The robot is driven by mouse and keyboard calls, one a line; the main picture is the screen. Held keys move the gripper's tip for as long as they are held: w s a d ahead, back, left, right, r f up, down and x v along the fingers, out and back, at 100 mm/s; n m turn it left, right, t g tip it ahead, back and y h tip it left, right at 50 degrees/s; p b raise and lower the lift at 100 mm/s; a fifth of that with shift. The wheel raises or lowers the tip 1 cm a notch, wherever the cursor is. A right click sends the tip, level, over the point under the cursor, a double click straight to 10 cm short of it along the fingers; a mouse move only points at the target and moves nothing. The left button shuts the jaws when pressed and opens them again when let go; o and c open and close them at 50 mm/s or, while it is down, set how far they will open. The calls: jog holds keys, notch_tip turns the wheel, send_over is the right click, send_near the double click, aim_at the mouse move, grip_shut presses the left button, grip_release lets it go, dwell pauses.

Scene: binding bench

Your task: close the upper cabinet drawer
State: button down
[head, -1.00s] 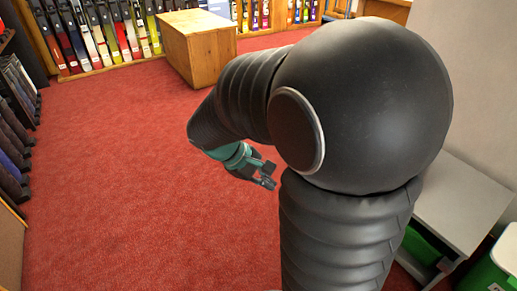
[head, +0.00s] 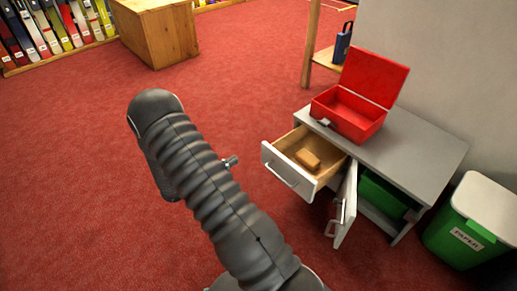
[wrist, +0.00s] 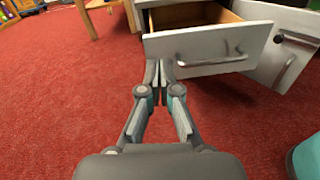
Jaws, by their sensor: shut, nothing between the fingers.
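The upper drawer (head: 290,178) of the grey cabinet (head: 425,150) is pulled open, with a brown block (head: 307,160) lying inside. Its white front with a bar handle also shows in the wrist view (wrist: 205,48), at the upper right. My gripper (wrist: 160,68) is shut and empty. In the wrist view its fingertips point toward the left end of the drawer front and overlap its lower edge. I cannot tell whether they touch it. In the head view my arm hides most of the gripper, left of the drawer.
Below the drawer, a white cabinet door (head: 345,207) stands ajar, with a green bin (head: 383,195) inside. An open red box (head: 350,112) sits on the cabinet top. A paper bin (head: 470,222) stands at the right.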

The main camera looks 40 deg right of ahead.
aim_at(264, 145)
jog(key=shift+n+t+h, duration=0.3)
jog(key=shift+n+t, duration=0.5)
jog(key=shift+n, duration=0.1)
jog(key=d+f, duration=0.1)
jog(key=d, duration=0.3)
jog(key=w+d+f, duration=0.1)
jog(key=d, duration=0.4)
jog(key=w+d+f, duration=0.1)
jog(key=d, duration=0.3)
jog(key=shift+d+f, duration=0.1)
jog(key=shift+d, duration=0.3)
